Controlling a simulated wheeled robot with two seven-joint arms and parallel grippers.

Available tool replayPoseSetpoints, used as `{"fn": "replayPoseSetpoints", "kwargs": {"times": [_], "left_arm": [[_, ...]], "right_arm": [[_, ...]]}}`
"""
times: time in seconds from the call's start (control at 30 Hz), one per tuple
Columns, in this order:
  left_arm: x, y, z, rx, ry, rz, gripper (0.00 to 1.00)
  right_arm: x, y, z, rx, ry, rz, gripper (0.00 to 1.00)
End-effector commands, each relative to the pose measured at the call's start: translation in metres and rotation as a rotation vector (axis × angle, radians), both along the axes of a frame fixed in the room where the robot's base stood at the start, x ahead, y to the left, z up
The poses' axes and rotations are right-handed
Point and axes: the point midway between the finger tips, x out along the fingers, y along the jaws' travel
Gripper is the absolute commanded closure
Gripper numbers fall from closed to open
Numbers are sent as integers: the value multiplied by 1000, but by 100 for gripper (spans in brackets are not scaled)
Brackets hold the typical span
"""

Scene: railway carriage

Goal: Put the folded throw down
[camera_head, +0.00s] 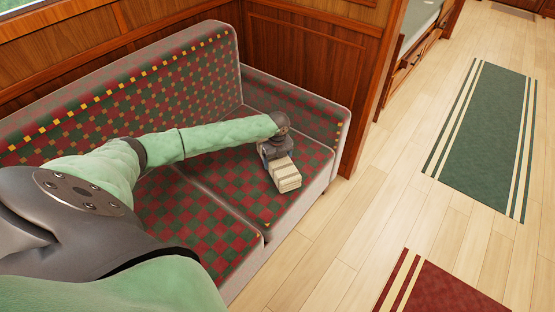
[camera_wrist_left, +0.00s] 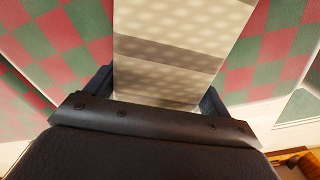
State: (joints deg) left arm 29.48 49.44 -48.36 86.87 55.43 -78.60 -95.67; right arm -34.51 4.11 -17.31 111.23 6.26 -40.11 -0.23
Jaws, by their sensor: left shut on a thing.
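The folded throw (camera_head: 285,177) is a small cream and tan striped bundle over the right seat cushion of the checkered sofa (camera_head: 237,183). My left gripper (camera_head: 277,158) is shut on it at its far end. In the left wrist view the throw (camera_wrist_left: 175,45) runs between the two dark fingers, with the red and green cushion on both sides. I cannot tell whether the throw touches the cushion. My right gripper is not in view.
The sofa's right armrest (camera_head: 318,115) is close beside the gripper. A wooden partition (camera_head: 315,55) stands behind it. Clear plank floor lies to the right, with a green rug (camera_head: 483,135) and a red rug (camera_head: 440,290).

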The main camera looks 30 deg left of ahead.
Motion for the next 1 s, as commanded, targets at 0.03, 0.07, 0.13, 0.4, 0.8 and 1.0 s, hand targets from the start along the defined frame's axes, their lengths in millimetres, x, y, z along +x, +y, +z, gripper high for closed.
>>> {"fn": "replayPoseSetpoints", "kwargs": {"times": [0.03, 0.07, 0.13, 0.4, 0.8, 1.0], "left_arm": [[0, 0, 1, -1, -1, 0, 58], [0, 0, 1, -1, -1, 0, 58], [0, 0, 1, -1, -1, 0, 58], [0, 0, -1, -1, -1, 0, 58], [0, 0, -4, 0, 0, 0, 0], [0, 0, -4, 1, 1, 0, 0]], "right_arm": [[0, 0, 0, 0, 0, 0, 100], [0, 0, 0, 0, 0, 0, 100], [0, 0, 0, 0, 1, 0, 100], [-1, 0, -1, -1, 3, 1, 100], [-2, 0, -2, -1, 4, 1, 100], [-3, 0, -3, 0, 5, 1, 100]]}}
